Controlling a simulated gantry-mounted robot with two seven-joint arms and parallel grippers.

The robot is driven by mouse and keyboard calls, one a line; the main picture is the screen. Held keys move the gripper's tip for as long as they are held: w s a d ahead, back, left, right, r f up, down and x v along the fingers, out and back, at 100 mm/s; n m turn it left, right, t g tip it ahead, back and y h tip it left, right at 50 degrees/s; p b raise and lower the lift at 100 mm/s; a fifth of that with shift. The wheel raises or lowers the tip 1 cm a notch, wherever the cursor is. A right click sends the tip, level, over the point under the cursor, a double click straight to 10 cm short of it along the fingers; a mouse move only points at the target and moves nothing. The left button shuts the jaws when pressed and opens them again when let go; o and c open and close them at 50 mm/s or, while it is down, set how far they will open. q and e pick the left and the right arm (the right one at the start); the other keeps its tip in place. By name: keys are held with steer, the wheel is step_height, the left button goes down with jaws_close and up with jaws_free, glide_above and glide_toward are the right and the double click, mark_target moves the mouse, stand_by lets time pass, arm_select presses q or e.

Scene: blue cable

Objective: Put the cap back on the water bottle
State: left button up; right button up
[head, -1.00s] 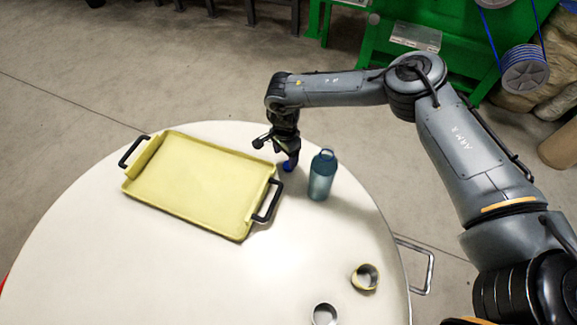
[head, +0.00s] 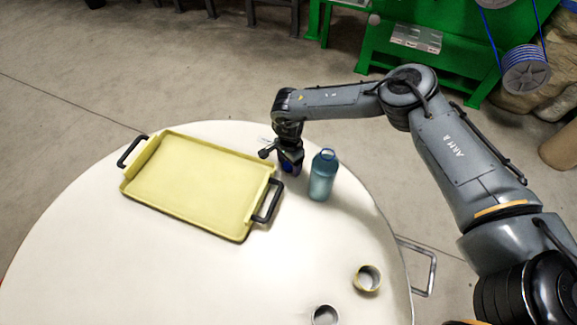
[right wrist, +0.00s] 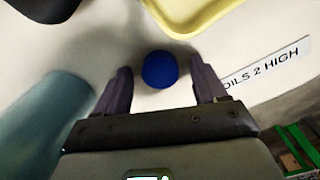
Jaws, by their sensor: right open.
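The blue-teal water bottle (head: 322,178) stands upright on the white round table, right of my right gripper (head: 290,172). Its top shows a bluish ring at the mouth. In the right wrist view the bottle (right wrist: 45,115) is at the left, beside the left finger and apart from it. The round blue cap (right wrist: 160,70) lies between the two open fingers of my right gripper (right wrist: 163,84), with gaps at both sides. In the head view the cap is mostly hidden by the gripper. My left gripper is not in view.
A yellow tray (head: 246,239) with black handles lies left of the gripper; its near handle (head: 268,201) is close. Two ring-shaped items, one yellowish (head: 367,279) and one whitish (head: 326,315), are at the table's front right. The front middle of the table is clear.

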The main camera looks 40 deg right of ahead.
mark_target(289, 164)
steer(key=c, duration=1.1)
steer(key=shift+r, duration=0.15)
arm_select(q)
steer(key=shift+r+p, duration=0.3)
arm_select(e)
steer(key=shift+r, duration=0.85)
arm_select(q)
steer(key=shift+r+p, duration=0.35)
arm_select(e)
step_height(289, 164, up, 2)
steer(key=shift+w+r, duration=0.1)
steer(key=shift+r, duration=0.15)
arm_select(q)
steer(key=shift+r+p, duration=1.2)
arm_select(e)
steer(key=shift+s+d+r, duration=1.1)
steer(key=shift+s+d, duration=0.2)
steer(key=shift+d, duration=0.15)
steer(key=shift+s+d+r, duration=1.1)
steer(key=shift+s+d, duration=0.25)
steer(key=shift+d, duration=0.1)
steer(key=shift+s+d+r, duration=1.1)
steer(key=shift+s+d, duration=0.2)
steer(key=shift+d, duration=0.15)
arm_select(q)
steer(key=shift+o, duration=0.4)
